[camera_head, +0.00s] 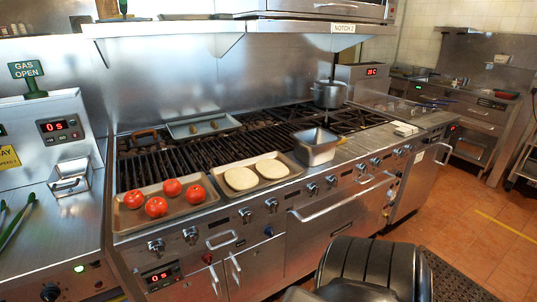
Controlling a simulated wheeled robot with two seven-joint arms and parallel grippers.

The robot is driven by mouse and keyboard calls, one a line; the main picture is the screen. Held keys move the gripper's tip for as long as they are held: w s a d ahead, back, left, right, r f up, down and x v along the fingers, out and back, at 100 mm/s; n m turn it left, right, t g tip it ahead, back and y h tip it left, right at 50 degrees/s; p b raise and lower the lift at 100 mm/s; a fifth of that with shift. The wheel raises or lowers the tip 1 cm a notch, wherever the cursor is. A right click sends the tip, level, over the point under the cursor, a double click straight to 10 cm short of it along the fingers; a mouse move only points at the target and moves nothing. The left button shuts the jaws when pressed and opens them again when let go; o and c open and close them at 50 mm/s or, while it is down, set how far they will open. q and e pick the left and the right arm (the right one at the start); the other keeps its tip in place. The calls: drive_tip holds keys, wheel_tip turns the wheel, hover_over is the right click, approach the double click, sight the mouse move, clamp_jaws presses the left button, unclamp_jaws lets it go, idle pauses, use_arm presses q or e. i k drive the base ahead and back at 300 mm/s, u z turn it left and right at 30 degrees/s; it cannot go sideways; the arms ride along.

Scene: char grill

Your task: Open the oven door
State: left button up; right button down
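The oven door (318,234) is a wide steel panel in the front of the range, right of centre. It looks shut. A long horizontal bar handle (342,197) runs along its upper edge. A dark rounded form with grey edges at the bottom covers part of the door's lower area; I cannot tell for certain whether it is part of me. Neither of my grippers shows in the head view, so I cannot see where they are relative to the handle.
Trays of tomatoes (160,218) and flat round bread (285,181) lie along the range's front ledge above the knobs. A steel pan (316,153) and pot (328,94) stand further right. Narrow cabinet doors (208,286) are at left. Tiled floor (470,235) is open at right.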

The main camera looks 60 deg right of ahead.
sight(354, 210)
drive_tip(key=z, duration=4.1)
drive_tip(key=i, duration=3.05)
drive_tip(key=u, duration=3.1)
